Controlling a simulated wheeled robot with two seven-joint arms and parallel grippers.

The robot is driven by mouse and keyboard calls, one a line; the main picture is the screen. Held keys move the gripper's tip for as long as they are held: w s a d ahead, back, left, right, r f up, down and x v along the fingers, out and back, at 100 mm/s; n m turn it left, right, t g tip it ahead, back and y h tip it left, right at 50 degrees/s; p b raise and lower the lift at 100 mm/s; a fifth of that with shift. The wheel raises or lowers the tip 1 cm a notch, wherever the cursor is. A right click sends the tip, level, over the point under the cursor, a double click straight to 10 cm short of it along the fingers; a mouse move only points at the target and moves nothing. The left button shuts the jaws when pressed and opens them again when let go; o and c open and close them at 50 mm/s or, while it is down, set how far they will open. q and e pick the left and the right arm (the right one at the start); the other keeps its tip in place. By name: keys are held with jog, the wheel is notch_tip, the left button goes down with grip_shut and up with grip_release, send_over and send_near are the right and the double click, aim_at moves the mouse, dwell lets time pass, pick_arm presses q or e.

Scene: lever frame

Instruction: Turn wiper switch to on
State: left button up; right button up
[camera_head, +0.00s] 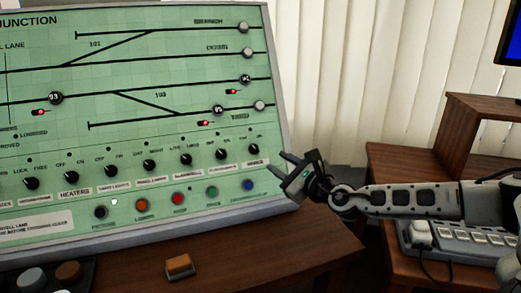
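The green control panel (150,70) fills the left and middle of the head view. A row of black rotary switches with small labels crosses its lower part. The rightmost switch (253,149) has a label below it that may read "WIPER", but the print is too blurred to be sure. Its exact pointer setting is too small to tell. My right gripper (287,172) is at the panel's lower right edge, to the right of and slightly below that switch. Its fingers are spread and empty, apart from the switch. My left gripper is not in view.
Coloured push buttons, among them a blue one (249,185), sit below the switches. An orange-topped block (180,266) lies on the brown desk (260,250). A grey keyed device (470,240) stands at the right. Vertical blinds (340,70) hang behind.

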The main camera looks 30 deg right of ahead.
aim_at(257, 150)
jog(key=w, duration=0.8)
jog(key=shift+w+a, duration=0.3)
jog(key=shift+w, duration=0.05)
jog(key=c, duration=0.7)
